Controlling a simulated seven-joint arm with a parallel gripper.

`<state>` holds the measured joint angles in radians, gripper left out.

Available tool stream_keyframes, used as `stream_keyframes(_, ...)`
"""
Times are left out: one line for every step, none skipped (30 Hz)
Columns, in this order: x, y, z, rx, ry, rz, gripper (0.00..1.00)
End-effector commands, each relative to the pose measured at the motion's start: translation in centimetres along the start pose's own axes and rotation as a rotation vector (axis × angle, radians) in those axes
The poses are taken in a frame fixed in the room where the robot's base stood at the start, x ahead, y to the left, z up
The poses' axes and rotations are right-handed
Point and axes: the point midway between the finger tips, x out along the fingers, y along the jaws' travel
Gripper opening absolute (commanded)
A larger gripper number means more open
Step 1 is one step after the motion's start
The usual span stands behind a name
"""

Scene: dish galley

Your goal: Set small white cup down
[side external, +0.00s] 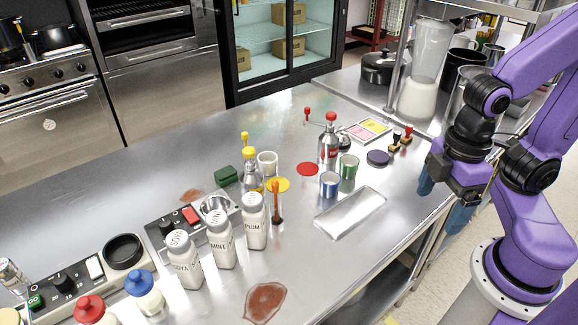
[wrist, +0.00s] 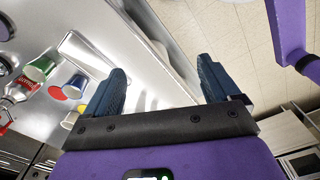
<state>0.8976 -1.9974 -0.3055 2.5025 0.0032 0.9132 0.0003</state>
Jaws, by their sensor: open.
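The small white cup (side external: 267,163) stands upright on the steel counter, near the middle of the side view. My gripper (side external: 443,198) is at the right, by the counter's right edge, well apart from the cup. In the wrist view my gripper (wrist: 162,76) is open, its blue fingers wide apart with nothing between them.
A blue cup (side external: 329,184), green cup (side external: 348,167) and silver tray (side external: 350,212) lie between my gripper and the white cup. A red-topped bottle (side external: 328,140) and yellow-topped bottle (side external: 250,172) stand nearby. White labelled shakers (side external: 221,240) stand in front. The counter's back left is clear.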

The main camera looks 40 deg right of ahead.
Motion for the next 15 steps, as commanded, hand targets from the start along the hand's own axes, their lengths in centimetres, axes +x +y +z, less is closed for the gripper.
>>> stream_keyframes(0.0,0.0,0.0,0.001,0.000,0.000,0.89)
stream_keyframes(0.0,0.1,-0.1,0.002,0.001,0.000,0.89)
stream_keyframes(0.0,0.2,-0.4,0.008,0.003,0.000,0.89)
stream_keyframes(-0.1,0.4,-0.7,0.015,0.006,0.000,0.89)
stream_keyframes(-0.1,0.6,-1.1,0.023,0.010,0.000,0.89)
stream_keyframes(-0.2,1.0,-1.8,0.039,0.017,-0.001,0.89)
stream_keyframes(-0.3,1.4,-2.5,0.053,0.024,-0.002,0.89)
stream_keyframes(-0.4,1.9,-3.3,0.071,0.031,-0.002,0.89)
stream_keyframes(-0.5,2.6,-4.5,0.097,0.045,-0.002,0.89)
stream_keyframes(-0.6,3.3,-5.4,0.117,0.056,-0.002,0.89)
stream_keyframes(-0.6,4.0,-6.3,0.139,0.066,-0.001,0.89)
stream_keyframes(-0.7,5.1,-7.6,0.167,0.081,0.001,0.89)
stream_keyframes(-0.8,6.0,-8.6,0.189,0.093,0.002,0.89)
stream_keyframes(-0.8,6.9,-9.4,0.211,0.104,0.005,0.89)
stream_keyframes(-0.9,8.1,-10.6,0.238,0.120,0.008,0.89)
